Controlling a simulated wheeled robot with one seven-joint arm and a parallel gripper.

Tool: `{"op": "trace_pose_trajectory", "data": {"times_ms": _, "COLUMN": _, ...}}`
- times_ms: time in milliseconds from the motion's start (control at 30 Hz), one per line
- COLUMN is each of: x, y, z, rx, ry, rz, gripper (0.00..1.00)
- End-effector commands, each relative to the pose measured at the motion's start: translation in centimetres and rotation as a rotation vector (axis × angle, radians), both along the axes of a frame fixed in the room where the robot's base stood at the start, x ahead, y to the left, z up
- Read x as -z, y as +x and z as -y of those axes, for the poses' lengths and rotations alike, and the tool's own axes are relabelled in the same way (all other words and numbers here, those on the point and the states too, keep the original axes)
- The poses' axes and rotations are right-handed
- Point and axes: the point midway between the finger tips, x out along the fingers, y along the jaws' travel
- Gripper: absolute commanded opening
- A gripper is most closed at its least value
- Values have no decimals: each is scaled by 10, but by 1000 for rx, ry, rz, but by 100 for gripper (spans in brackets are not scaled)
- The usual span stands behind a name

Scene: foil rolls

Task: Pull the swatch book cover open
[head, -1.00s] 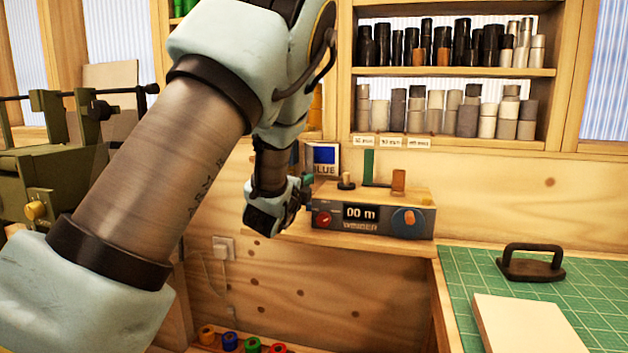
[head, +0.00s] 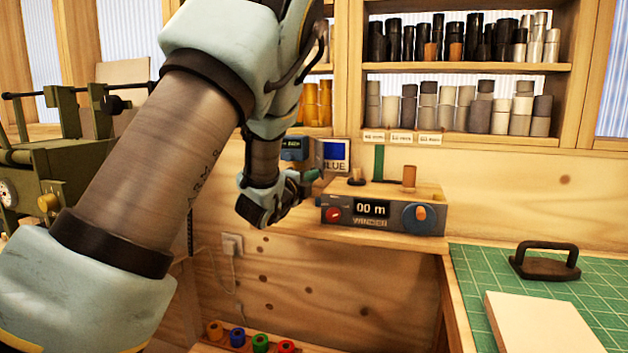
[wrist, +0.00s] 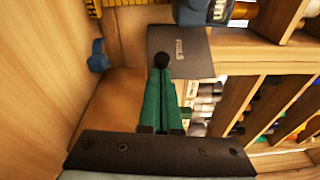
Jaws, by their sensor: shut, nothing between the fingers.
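The swatch book's dark grey cover (wrist: 192,55), lettered FOILS, shows upright and turned in the wrist view. In the head view a white page (head: 335,155) with a blue square and the word BLUE is in sight, with a thin dark edge at its left that seems to be the cover seen nearly edge-on, standing open. My gripper (wrist: 163,62) is shut and empty, its green fingers together with dark tips. The tips overlap the cover's near edge in the wrist view; I cannot tell if they touch. In the head view my gripper (head: 313,177) is left of and below the page.
A meter box (head: 380,213) reading 00 m stands on the wooden ledge, right of my gripper. A small blue device (head: 293,149) is behind it at the left. A green cutting mat (head: 475,290) lies at the right. Shelves of rolls (head: 455,105) are above.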

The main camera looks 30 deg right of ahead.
Motion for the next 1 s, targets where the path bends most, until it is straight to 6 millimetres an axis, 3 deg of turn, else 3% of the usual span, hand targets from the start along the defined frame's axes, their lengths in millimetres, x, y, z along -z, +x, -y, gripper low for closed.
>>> {"op": "trace_pose_trajectory", "data": {"times_ms": 567, "x": 2, "y": 10, "z": -14, "rx": 117, "ry": -2, "rz": 3, "gripper": 0}}
{"op": "trace_pose_trajectory", "data": {"times_ms": 1000, "x": 2, "y": 30, "z": -34, "rx": 172, "ry": -2, "rz": 4, "gripper": 0}}
